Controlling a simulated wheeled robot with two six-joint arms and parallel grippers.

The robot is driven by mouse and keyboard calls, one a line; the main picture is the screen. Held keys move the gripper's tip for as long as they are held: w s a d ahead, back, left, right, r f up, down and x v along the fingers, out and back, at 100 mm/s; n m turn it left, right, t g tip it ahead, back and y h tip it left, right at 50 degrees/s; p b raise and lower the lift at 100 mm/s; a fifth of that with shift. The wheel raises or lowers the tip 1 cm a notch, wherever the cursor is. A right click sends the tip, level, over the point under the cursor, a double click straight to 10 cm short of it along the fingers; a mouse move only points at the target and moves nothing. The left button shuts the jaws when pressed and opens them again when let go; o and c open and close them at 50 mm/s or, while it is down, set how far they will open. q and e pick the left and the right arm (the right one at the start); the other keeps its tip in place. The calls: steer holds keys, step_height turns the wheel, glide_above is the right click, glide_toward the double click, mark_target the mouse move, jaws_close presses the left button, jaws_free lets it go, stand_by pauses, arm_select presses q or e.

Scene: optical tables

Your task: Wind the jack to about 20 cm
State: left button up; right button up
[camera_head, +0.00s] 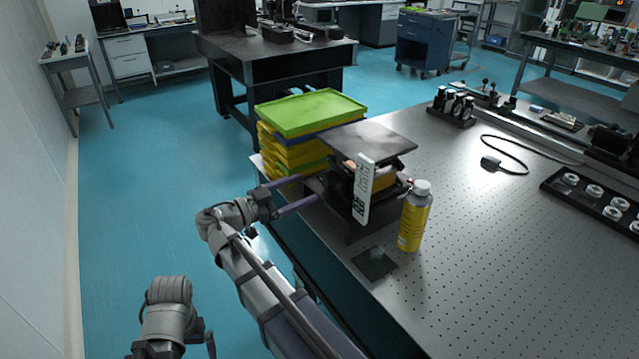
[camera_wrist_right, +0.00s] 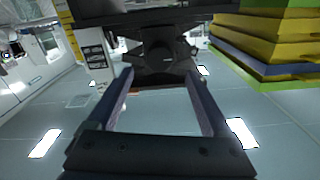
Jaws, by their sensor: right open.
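The jack stands near the left edge of the perforated table, with a flat dark top plate (camera_head: 372,141) raised above its base. A dark winding knob (camera_wrist_right: 157,58) shows in the right wrist view, roughly centred just past my fingertips. My right gripper (camera_head: 311,189) is open and empty, its two fingers pointing at the jack's side from the left. It also shows in the right wrist view (camera_wrist_right: 160,80), with the fingers spread either side of the knob's line. I cannot tell whether they touch it. A left-arm part (camera_head: 168,308) shows bottom left; its jaws are not visible.
A white marked card (camera_head: 362,190) stands upright before the jack. A yellow bottle (camera_head: 414,216) stands close at its right. Stacked yellow trays with a green top (camera_head: 310,112) stand behind left. A small dark plate (camera_head: 374,262) lies in front.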

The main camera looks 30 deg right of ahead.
mark_target(324, 181)
steer(key=d, duration=0.6)
steer(key=shift+w+d, duration=0.2)
steer(key=shift+d, duration=0.2)
jaws_close()
stand_by(0.4)
